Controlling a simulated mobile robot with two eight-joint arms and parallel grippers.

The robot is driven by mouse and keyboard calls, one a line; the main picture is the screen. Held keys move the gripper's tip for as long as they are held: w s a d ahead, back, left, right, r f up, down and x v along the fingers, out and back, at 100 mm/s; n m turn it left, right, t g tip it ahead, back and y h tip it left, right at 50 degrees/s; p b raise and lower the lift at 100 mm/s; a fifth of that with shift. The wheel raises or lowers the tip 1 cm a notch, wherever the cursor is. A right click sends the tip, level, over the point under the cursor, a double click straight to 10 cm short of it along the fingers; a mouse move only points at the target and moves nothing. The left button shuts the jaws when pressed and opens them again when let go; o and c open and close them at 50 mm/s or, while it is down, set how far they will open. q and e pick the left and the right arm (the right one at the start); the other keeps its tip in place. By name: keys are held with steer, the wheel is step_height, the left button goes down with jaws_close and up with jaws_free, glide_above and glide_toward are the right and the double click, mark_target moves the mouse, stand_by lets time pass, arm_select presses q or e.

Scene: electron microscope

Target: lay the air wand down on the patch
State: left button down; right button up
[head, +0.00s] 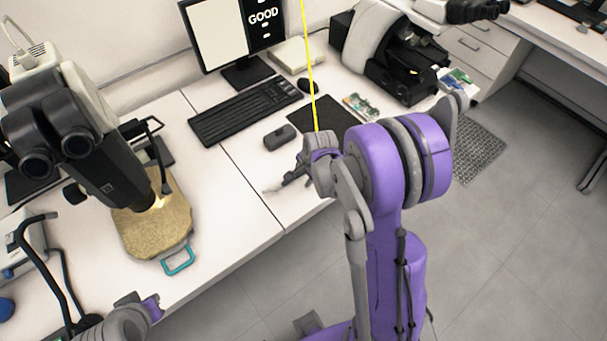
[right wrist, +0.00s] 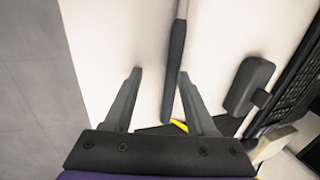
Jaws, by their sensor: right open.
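The air wand (right wrist: 175,65) has a dark handle and a thin grey tube. I cannot tell whether the wand rests on the desk. In the head view my right gripper (head: 283,184) is over the desk's front edge, mostly hidden by my wrist. A yellow hose (head: 309,70) runs down behind my right wrist. The dark patch (head: 316,112) lies on the desk; its near part is hidden by my arm.
A black keyboard (head: 245,110) and a dark box (head: 280,138) are left of the patch. A small circuit board (head: 360,105) lies to its right. Microscopes stand at left (head: 75,130) and back right (head: 385,50). White desk is bare near my right gripper.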

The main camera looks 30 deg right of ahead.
steer(key=p+v, duration=0.1)
steer(key=v, duration=1)
stand_by(0.3)
steer(key=s+a+r+n+t, duration=0.1)
steer(key=s+a+r+n, duration=0.2)
steer(key=s+a+n, duration=0.3)
steer(key=s+a+r+n+t, duration=0.1)
steer(key=s+a+r+n, duration=0.2)
steer(key=s+a+n, duration=0.3)
steer(key=s+n, duration=0.1)
steer(key=n, duration=0.4)
steer(key=shift+r, duration=0.1)
steer(key=shift+c, duration=0.6)
steer(key=shift+a, duration=0.15)
